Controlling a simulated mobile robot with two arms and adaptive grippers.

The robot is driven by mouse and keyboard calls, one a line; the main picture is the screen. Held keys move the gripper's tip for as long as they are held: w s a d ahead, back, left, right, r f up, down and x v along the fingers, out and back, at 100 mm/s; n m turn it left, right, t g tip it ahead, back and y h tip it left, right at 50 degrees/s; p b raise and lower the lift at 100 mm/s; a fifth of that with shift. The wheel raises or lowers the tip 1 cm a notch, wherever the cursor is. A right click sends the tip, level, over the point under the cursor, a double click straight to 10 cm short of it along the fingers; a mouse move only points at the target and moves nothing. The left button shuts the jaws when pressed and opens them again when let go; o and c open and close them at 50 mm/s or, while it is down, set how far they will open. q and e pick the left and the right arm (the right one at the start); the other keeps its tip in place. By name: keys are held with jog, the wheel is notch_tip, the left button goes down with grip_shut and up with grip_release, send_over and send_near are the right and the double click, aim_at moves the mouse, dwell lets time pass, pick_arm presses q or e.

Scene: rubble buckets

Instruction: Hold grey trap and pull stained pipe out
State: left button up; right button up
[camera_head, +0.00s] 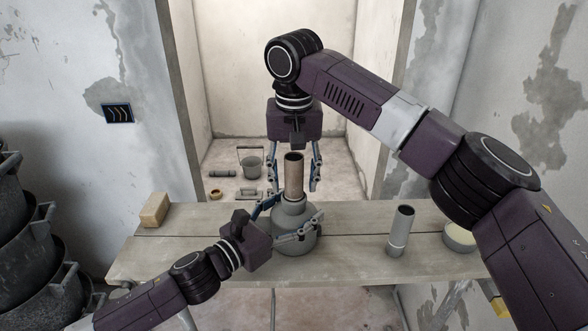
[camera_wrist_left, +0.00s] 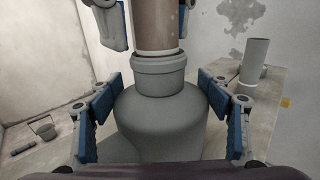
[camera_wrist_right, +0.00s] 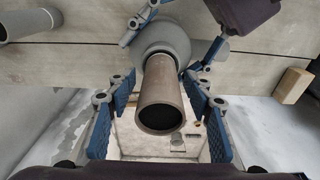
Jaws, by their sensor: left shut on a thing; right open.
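The grey trap (camera_head: 292,238) stands upright on the plank bench, a wide body with a collared neck; it fills the middle of the left wrist view (camera_wrist_left: 160,125). The brownish stained pipe (camera_head: 294,175) stands upright in its neck and shows open end first in the right wrist view (camera_wrist_right: 160,95). My left gripper (camera_head: 287,217) is shut around the trap from the front, one finger on each side. My right gripper (camera_head: 297,178) is open, pointing down, its fingers either side of the pipe with gaps between. The pipe's lower end is hidden in the neck.
A grey pipe piece (camera_head: 400,232) stands on the bench (camera_head: 190,243) to the right, beside a round tub (camera_head: 459,238). A tan block (camera_head: 155,210) lies at the left end. Stacked black buckets (camera_head: 35,235) stand far left. A bucket (camera_head: 251,167) and small parts lie on the floor behind.

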jog(key=shift+c, duration=0.3)
grip_shut()
dwell(0.4)
